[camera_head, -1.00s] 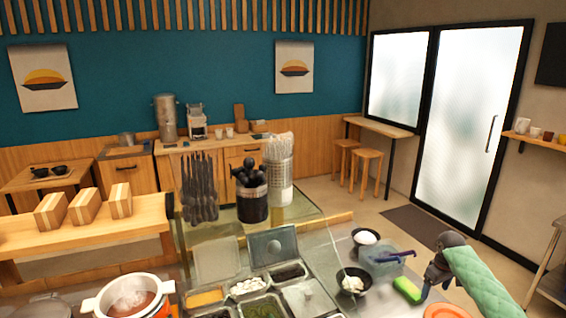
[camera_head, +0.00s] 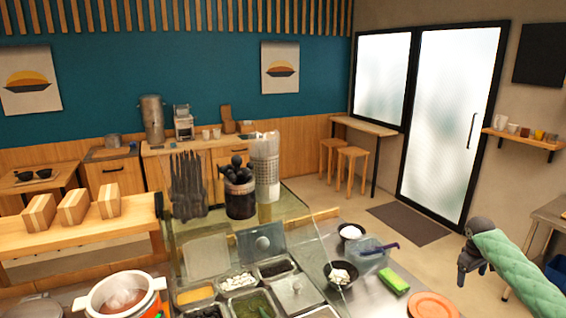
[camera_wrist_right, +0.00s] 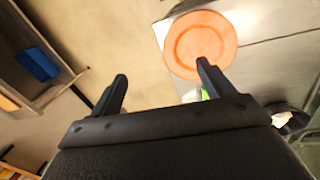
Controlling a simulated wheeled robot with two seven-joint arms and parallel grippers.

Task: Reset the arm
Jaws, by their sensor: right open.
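My right gripper (camera_head: 466,268) is at the right of the head view, in the air to the right of the counter. Its arm wears a green quilted sleeve. In the right wrist view the two black fingers (camera_wrist_right: 160,85) stand wide apart with nothing between them. The right finger overlaps the edge of an orange plate (camera_wrist_right: 192,40) in that picture; the plate lies below on the counter and also shows in the head view (camera_head: 432,305). My left gripper does not show.
The counter holds a bowl with white food (camera_head: 341,274), a clear container with a purple-handled tool (camera_head: 370,252), a green sponge-like block (camera_head: 394,281) and several topping trays (camera_head: 240,281). A pot (camera_head: 122,294) stands at lower left. Floor is open right of the counter.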

